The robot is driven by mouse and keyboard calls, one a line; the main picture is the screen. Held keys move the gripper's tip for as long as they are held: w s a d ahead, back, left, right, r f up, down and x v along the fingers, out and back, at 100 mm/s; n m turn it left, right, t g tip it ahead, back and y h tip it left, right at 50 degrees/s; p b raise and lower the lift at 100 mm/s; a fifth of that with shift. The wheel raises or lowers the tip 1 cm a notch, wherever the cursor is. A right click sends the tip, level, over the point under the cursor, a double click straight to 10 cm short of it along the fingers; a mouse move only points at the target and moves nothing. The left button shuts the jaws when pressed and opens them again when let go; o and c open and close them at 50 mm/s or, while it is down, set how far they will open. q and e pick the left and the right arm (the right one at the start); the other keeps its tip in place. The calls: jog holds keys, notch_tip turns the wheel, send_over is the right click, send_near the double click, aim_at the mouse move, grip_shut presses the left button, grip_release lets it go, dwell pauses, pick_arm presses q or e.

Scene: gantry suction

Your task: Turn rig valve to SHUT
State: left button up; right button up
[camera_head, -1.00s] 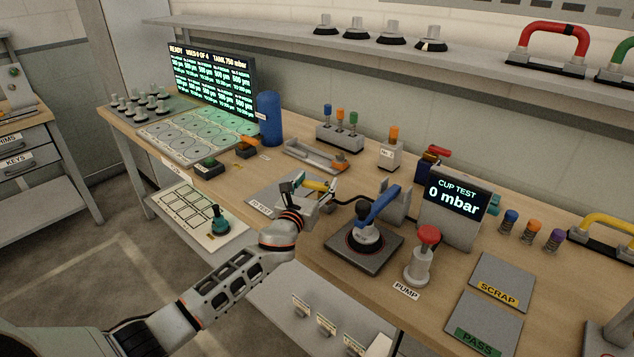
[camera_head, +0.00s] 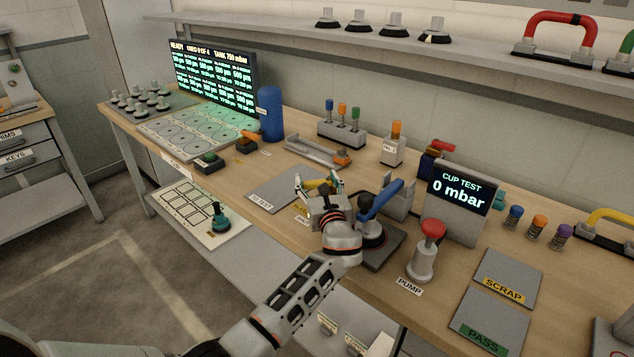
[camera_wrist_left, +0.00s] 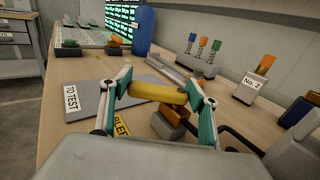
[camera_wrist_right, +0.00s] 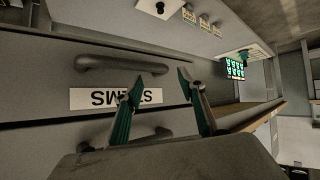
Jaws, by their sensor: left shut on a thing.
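The yellow valve lever (camera_head: 316,184) is at the middle of the bench. My right gripper (camera_wrist_right: 160,85) is open and empty, before a grey drawer front.
The red-topped pump (camera_head: 428,250) and CUP TEST display (camera_head: 459,195) are farther right. A grey TO TEST plate (camera_head: 277,187) lies left. A drawer handle (camera_wrist_right: 120,64) is near my right gripper.

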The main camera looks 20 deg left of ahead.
aim_at(317, 180)
dwell(0.3)
pick_arm(q)
jog(key=o, duration=1.6)
notch_tip(317, 180, up, 10)
